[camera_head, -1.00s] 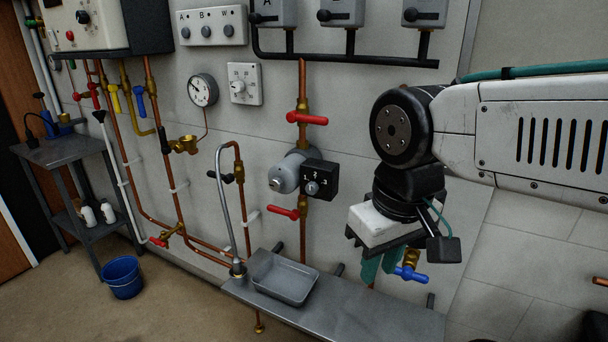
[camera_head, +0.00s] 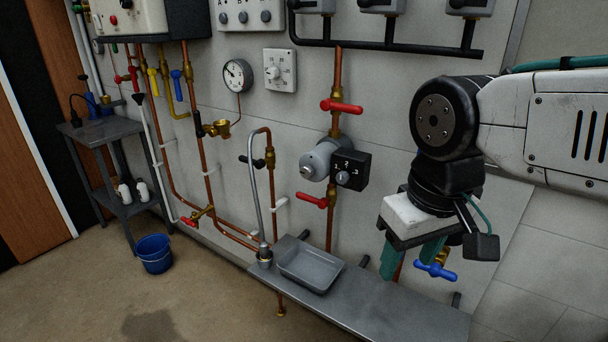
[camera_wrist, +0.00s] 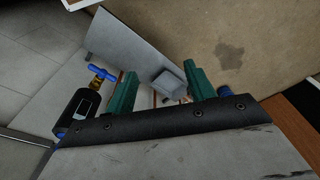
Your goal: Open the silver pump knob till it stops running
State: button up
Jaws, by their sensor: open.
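The pump (camera_head: 322,158) is a round grey body on a vertical copper pipe on the wall. On its right is a black box (camera_head: 361,163) with white marks. The small silver knob (camera_head: 343,178) sits on the front of this box. My gripper (camera_head: 410,262) hangs to the right of the knob and lower in the picture, its teal fingers apart and empty. The gripper also shows in the wrist view (camera_wrist: 160,70), with nothing between its fingers. The knob cannot be made out in the wrist view.
Red handles sit above (camera_head: 342,106) and below (camera_head: 312,200) the pump. A blue-handled valve (camera_head: 436,271) is close to my gripper. A metal shelf (camera_head: 405,318) with a grey tray (camera_head: 311,272) juts out below. A blue bucket (camera_head: 154,255) stands on open floor.

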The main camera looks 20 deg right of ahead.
notch_tip(320, 180, down, 3)
jog(key=w+a+n+g, duration=0.1)
jog(key=w+g, duration=0.1)
jog(key=n+t+h, duration=1.1)
jog(key=n+h, duration=0.4)
jog(key=n, duration=0.9)
send_near(305, 172)
jog(key=d, duration=0.1)
jog(key=x, duration=0.8)
jog(key=shift+w+d, duration=0.1)
jog(key=shift+w, duration=0.3)
jog(key=shift+c, duration=0.3)
jog(key=c, duration=0.9)
